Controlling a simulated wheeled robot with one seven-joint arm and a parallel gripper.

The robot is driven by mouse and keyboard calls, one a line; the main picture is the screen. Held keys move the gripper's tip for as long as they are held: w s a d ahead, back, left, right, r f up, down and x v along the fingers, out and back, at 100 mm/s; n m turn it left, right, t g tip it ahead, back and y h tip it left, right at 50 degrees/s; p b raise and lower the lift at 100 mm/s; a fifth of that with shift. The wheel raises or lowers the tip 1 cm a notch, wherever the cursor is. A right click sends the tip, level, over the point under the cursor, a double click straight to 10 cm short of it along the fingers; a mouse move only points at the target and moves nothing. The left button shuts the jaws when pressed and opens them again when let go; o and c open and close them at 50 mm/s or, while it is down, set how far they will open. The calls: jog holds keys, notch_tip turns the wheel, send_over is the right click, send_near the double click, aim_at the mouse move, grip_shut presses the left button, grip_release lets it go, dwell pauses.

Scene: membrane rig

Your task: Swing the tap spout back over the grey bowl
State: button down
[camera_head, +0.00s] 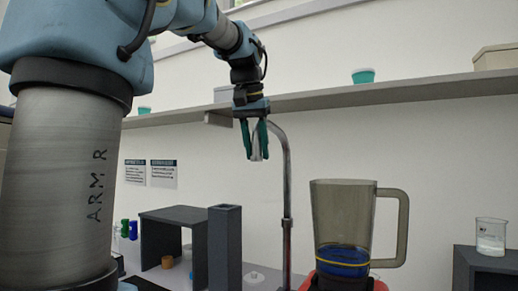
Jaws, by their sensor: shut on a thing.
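The tap (287,205) is a tall, thin metal pipe that rises from the counter area and bends over to the left at its top. My gripper (257,152) points down from above, its two green fingers shut on the hanging end of the tap spout (257,142). The fingers partly cover the spout's end. I do not see the grey bowl in this view, and what lies straight below the spout is partly cut off by the lower edge.
A jug (343,215) with blue liquid stands on a red base (345,281), right of the pipe. A dark grey column (224,248) and an open grey box (160,215) stand left. A beaker (490,237) sits far right. A shelf (400,90) runs behind my gripper.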

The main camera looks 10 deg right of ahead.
jog(key=shift+a+f, duration=0.1)
jog(key=c, duration=0.6)
grip_release()
jog(key=v, duration=1.1)
